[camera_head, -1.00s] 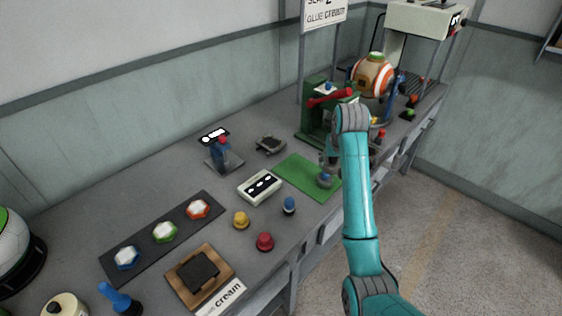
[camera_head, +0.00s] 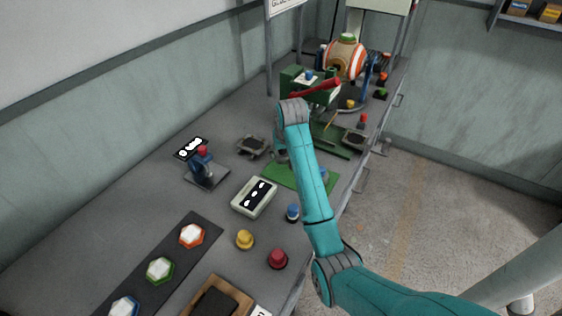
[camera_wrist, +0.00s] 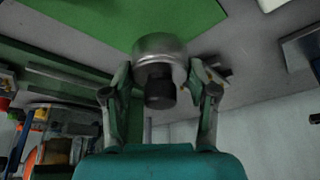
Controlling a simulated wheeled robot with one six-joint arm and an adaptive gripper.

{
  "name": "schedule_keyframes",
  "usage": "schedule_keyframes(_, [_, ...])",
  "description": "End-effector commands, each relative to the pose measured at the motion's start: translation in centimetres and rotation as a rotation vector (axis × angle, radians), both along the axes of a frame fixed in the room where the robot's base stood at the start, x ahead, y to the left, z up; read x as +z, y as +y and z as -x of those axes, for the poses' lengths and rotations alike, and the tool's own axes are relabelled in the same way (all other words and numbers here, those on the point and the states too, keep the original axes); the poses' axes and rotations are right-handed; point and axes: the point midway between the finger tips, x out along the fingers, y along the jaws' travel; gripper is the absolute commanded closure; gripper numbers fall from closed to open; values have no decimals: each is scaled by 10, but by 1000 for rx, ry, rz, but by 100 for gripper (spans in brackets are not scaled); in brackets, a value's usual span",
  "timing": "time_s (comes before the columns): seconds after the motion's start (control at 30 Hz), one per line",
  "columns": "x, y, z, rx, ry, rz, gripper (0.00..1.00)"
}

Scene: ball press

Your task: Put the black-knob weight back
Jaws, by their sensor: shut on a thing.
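My gripper (camera_wrist: 162,82) is shut on the black-knob weight, a silver metal cylinder (camera_wrist: 160,48) with a black knob (camera_wrist: 160,93), in the wrist view. The knob points back between my fingers. In the head view my gripper (camera_head: 281,156) is small and partly behind my arm, over the back left edge of the green mat (camera_head: 284,178). I cannot make out the held weight clearly there. A blue-topped piece (camera_head: 324,174) shows beside my arm on the mat's right part.
Blue (camera_head: 292,213), yellow (camera_head: 245,240) and red (camera_head: 277,259) knobs stand in front.

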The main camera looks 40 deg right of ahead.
Motion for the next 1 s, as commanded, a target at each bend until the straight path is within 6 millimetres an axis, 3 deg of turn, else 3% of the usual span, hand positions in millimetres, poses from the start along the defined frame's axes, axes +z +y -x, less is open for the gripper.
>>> schedule_keyframes(0.5, [-43, 0, -1, 0, -3, 1, 100])
schedule_keyframes(0.83, [-46, 0, -1, 0, -3, 1, 100])
schedule_keyframes(0.87, [-47, 0, 0, 0, -1, 0, 37])
schedule_keyframes(0.93, [-47, 0, 0, 0, -1, 0, 19])
schedule_keyframes(1.0, [-47, 0, 0, 0, -1, 0, 17])
